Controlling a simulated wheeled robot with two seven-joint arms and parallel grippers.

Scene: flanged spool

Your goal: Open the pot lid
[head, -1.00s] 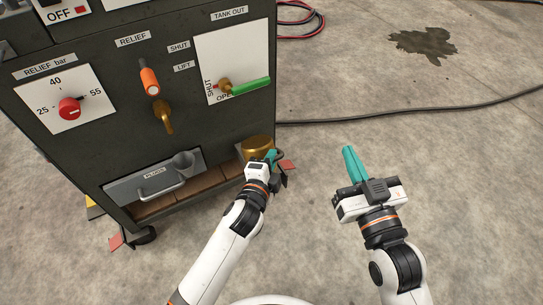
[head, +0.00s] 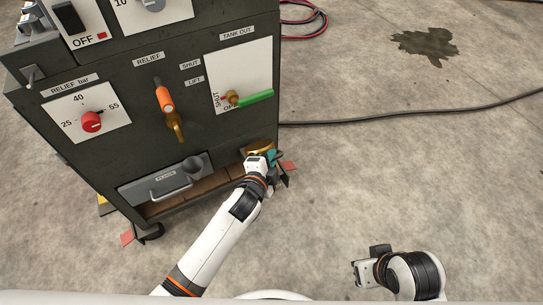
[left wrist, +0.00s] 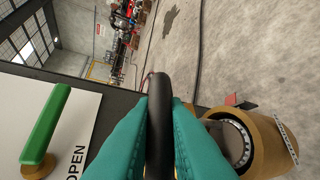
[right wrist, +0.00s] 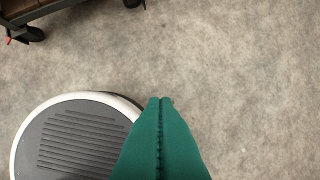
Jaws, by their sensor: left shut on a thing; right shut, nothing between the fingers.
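The brass pot (head: 258,147) sits at the lower right corner of the dark cabinet, partly hidden behind my left gripper (head: 271,158). In the left wrist view the brass pot (left wrist: 272,145) shows a round, ridged end with a grey inside, right of my fingers. There the teal fingers are shut on a black, rounded, upright bar-like part (left wrist: 159,110); I cannot tell whether it is the lid's edge or its handle. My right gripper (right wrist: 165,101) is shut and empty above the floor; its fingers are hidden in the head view.
The cabinet front carries a green lever (head: 255,97), an orange lever (head: 164,95), a red knob (head: 91,121) and a grey plugs drawer (head: 155,184). A dark cable (head: 420,117) crosses the floor. My own round base shows in the right wrist view.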

